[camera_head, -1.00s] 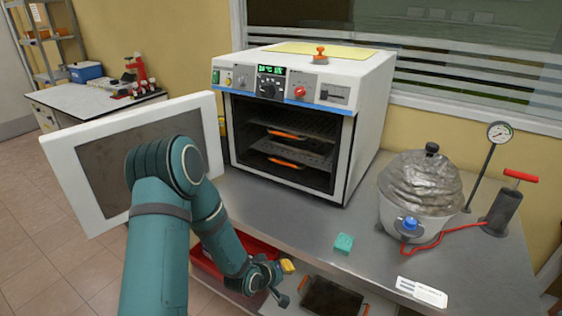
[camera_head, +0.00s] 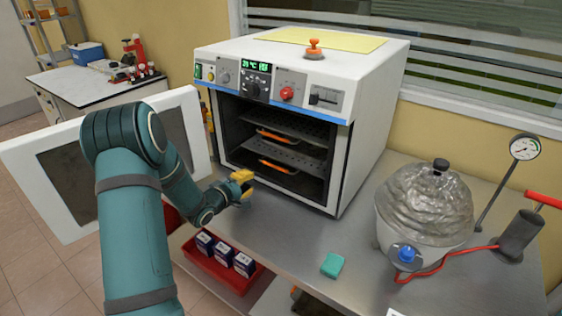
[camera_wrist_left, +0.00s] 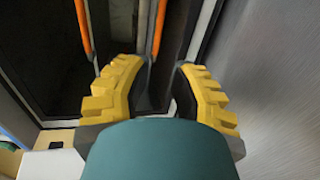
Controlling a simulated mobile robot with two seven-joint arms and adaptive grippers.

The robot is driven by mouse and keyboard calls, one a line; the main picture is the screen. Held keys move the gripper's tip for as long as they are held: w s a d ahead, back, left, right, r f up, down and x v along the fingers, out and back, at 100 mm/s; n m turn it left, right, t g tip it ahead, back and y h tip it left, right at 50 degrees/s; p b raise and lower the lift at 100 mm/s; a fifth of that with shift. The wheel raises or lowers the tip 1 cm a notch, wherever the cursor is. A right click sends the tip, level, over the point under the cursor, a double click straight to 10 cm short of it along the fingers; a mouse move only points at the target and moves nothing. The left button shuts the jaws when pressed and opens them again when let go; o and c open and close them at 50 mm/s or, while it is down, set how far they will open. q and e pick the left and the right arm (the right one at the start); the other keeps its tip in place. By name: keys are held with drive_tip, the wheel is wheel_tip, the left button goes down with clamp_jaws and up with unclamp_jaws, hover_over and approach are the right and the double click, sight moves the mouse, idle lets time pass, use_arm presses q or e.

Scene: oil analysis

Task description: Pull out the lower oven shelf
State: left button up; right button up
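The white oven (camera_head: 343,165) stands on the metal bench with its door (camera_head: 30,185) swung open to the left. Inside are two dark perforated shelves with orange front handles. The lower shelf (camera_head: 300,158) has its handle (camera_head: 278,167) below the upper shelf's handle (camera_head: 277,136). Both shelves sit inside the chamber. My left gripper (camera_head: 244,184), with yellow finger pads, is just in front of the opening's lower left. In the left wrist view it is open (camera_wrist_left: 160,80), with a gap between its fingers. The lower handle (camera_wrist_left: 158,28) lies ahead of the gap, apparently untouched. My right gripper is out of view.
A round foil-covered vessel (camera_head: 424,205) with a gauge (camera_head: 523,147) and hand pump stands at right. A teal block (camera_head: 332,265) lies on the bench. A red tray (camera_head: 212,268) with several small boxes is below.

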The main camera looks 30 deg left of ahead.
sight(273, 166)
use_arm(q)
drive_tip(key=b+x, duration=0.1)
drive_tip(key=x, duration=1.2)
drive_tip(key=shift+w+b, duration=0.25)
drive_tip(key=shift+b, duration=0.15)
clamp_jaws()
drive_tip(key=shift+s, duration=0.1)
